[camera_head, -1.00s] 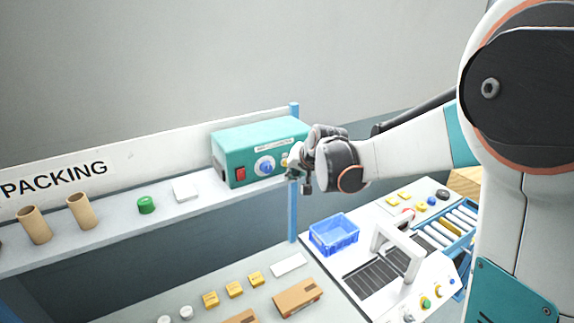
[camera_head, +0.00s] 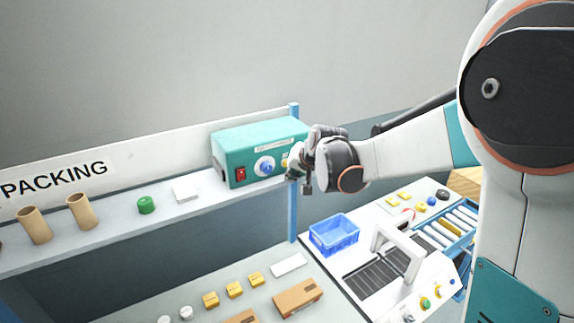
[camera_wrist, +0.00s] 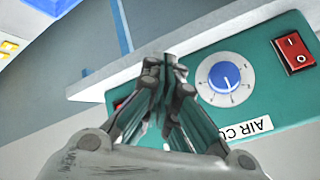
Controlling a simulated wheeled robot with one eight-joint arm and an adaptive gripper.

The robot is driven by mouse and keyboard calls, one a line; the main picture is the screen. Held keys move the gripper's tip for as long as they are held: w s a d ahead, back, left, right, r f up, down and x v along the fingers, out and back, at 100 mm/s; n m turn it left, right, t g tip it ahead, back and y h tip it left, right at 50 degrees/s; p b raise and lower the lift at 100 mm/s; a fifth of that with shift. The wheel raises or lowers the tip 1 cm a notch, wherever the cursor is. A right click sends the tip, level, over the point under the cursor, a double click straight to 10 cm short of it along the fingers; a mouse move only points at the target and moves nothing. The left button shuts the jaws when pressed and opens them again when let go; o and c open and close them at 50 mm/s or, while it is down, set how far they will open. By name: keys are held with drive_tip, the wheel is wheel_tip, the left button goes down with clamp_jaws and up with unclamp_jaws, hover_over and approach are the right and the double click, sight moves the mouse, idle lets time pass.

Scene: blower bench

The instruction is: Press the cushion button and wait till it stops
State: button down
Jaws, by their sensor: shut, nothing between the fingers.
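The teal blower box (camera_head: 258,143) stands at the right end of the shelf; the wrist view shows its front panel (camera_wrist: 260,95), partly labelled "AIR CU". A blue dial (camera_head: 264,166) and a red rocker switch (camera_head: 240,174) are on that panel; the wrist view shows the dial (camera_wrist: 225,76) and switch (camera_wrist: 294,51) clearly. My gripper (camera_head: 291,168) is at the panel's right end in the head view. In the wrist view its shut, empty fingers (camera_wrist: 168,65) cover part of the panel. The cushion button is not clearly visible; I cannot tell whether the fingertips touch it.
The shelf also holds cardboard tubes (camera_head: 80,211), a green roll (camera_head: 146,204) and a white block (camera_head: 185,188). A blue post (camera_head: 293,215) stands by the box. Below are a blue crate (camera_head: 333,238), cartons (camera_head: 298,298) and a white-framed machine (camera_head: 398,250).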

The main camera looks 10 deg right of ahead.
drive_tip(key=shift+w+a, duration=0.15)
drive_tip(key=shift+w, duration=0.25)
drive_tip(key=shift+w+a+b, duration=0.1)
drive_tip(key=shift+w+b, duration=0.25)
idle(0.8)
drive_tip(key=shift+s, duration=0.15)
drive_tip(key=shift+s+d, duration=0.3)
drive_tip(key=shift+s, duration=0.35)
drive_tip(key=s, duration=0.1)
drive_tip(key=s+d, duration=0.1)
drive_tip(key=s, duration=0.2)
drive_tip(key=shift+s+d, duration=0.25)
drive_tip(key=shift+s, duration=0.1)
idle(0.3)
idle(0.4)
